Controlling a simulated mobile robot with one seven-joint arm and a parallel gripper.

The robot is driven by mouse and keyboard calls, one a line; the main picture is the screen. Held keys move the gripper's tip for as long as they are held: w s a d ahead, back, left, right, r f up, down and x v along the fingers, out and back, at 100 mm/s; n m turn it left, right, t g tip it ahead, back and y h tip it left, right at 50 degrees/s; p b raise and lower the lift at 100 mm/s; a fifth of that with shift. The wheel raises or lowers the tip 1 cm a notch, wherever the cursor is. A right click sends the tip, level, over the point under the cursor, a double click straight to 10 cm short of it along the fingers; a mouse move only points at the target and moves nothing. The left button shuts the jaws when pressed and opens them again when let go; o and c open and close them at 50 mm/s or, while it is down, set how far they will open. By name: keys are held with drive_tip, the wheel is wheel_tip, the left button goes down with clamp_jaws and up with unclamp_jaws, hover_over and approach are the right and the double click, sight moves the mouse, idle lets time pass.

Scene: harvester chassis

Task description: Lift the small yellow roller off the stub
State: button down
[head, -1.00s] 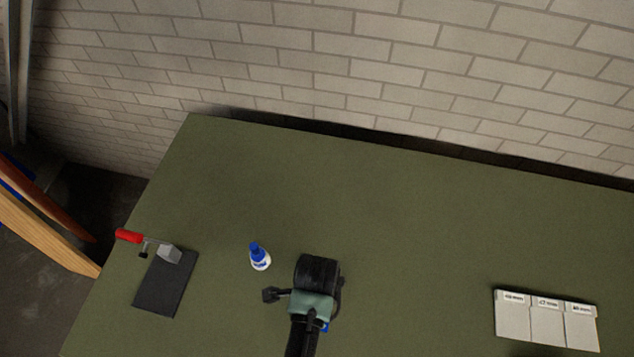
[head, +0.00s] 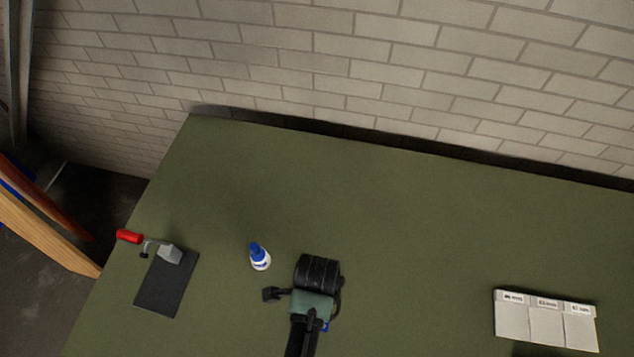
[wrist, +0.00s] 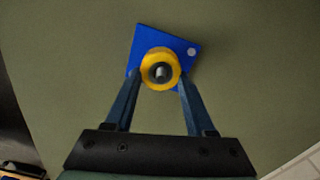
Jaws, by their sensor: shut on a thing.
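The small yellow roller (wrist: 148,58) shows in the wrist view as a yellow ring around a grey centre. The end of the stub (wrist: 161,72) shows inside the ring, so the roller appears to be around the stub. Behind it is a blue plate (wrist: 181,42) on the green table, with a pale round spot at its right. My gripper (wrist: 160,80) has one finger at each side of the roller and is shut on it. In the head view my arm covers the roller, and only a bit of blue (head: 325,327) shows beside it.
A white bottle with a blue cap (head: 260,258) stands left of my arm. A dark pad (head: 166,286) with a red-handled clamp (head: 130,237) lies farther left. A white three-part tray (head: 546,322) is at the right. The table's middle and back are clear.

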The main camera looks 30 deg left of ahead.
wheel_tip(320, 180, up, 6)
drive_tip(key=p, duration=0.6)
drive_tip(key=shift+r, duration=0.15)
idle(0.5)
